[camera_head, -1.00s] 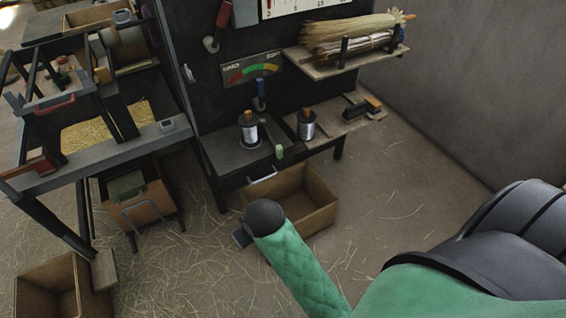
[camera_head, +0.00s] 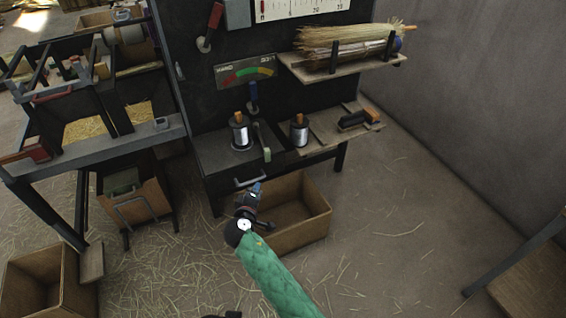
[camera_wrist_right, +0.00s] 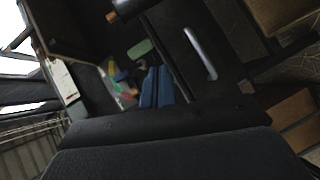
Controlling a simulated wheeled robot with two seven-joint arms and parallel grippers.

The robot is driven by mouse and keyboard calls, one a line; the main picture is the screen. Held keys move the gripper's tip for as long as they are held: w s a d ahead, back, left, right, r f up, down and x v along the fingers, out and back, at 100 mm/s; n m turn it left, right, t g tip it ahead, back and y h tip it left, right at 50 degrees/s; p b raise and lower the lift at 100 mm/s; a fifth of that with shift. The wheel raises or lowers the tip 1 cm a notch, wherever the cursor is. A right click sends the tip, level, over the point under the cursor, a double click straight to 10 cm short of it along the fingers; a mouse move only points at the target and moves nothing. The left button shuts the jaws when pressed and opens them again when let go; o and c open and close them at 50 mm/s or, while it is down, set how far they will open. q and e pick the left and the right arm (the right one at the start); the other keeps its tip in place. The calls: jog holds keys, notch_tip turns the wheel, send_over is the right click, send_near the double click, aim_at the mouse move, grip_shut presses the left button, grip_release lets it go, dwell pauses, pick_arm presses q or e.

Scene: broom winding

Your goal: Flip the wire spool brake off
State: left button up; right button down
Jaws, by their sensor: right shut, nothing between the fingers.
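A wire spool (camera_head: 241,134) with silvery wire and an orange top stands upright on the dark bench. A dark lever with a pale green handle (camera_head: 266,154) lies just right of the spool; I take it to be the brake. In the right wrist view a green handle (camera_wrist_right: 141,49) shows just beyond the fingertips. My right gripper (camera_head: 257,187) is in front of and below the bench's front edge, apart from the lever. Its blue fingers (camera_wrist_right: 157,86) are shut and empty. My left gripper is not in view.
A second spool (camera_head: 299,131) stands on the wooden side shelf (camera_head: 325,134). A bench-front handle (camera_head: 250,181) and an open wooden box (camera_head: 305,232) are close to my right gripper. Straw litters the floor.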

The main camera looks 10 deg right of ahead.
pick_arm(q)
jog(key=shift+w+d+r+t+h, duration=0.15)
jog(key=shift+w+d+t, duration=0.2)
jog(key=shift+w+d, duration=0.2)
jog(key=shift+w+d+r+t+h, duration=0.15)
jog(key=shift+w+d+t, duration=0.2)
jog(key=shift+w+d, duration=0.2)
pick_arm(e)
jog(key=n+t+y, duration=0.1)
jog(key=n, duration=0.1)
jog(key=a+r+n+t+y, duration=0.1)
jog(key=w+a+n+t+y, duration=0.1)
jog(key=n, duration=0.1)
jog(key=shift+a+r+n, duration=0.2)
jog(key=shift+r+n, duration=0.1)
jog(key=shift+r, duration=0.1)
